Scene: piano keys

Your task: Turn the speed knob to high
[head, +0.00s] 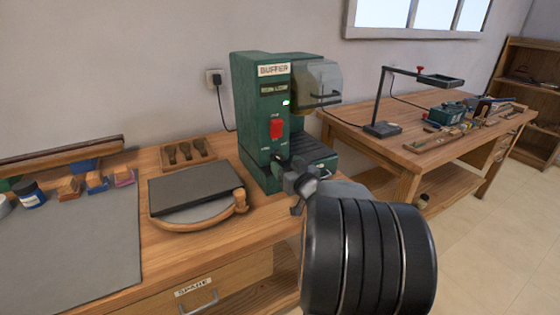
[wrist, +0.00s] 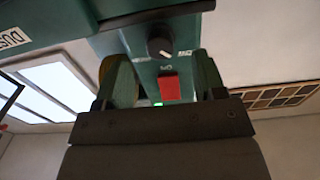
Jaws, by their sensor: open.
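The green buffer machine (head: 257,115) stands on the wooden workbench, with a red switch (head: 276,129) on its front. In the wrist view the black round speed knob (wrist: 159,47) shows, with a white pointer mark toward the lower right. Small labels sit on either side of it, too small to read. The red switch (wrist: 169,87) is below the knob there. My gripper (head: 297,172) is in front of the machine's lower front and largely hides the knob in the head view. In the wrist view its fingers are apart, with the knob beyond them, apparently untouched.
A dark slab (head: 195,187) on a round wooden board lies left of the machine. A wooden tool holder (head: 187,154) is behind it. A clear guard (head: 318,82) juts from the machine's upper right. A second bench (head: 440,155) stands at right.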

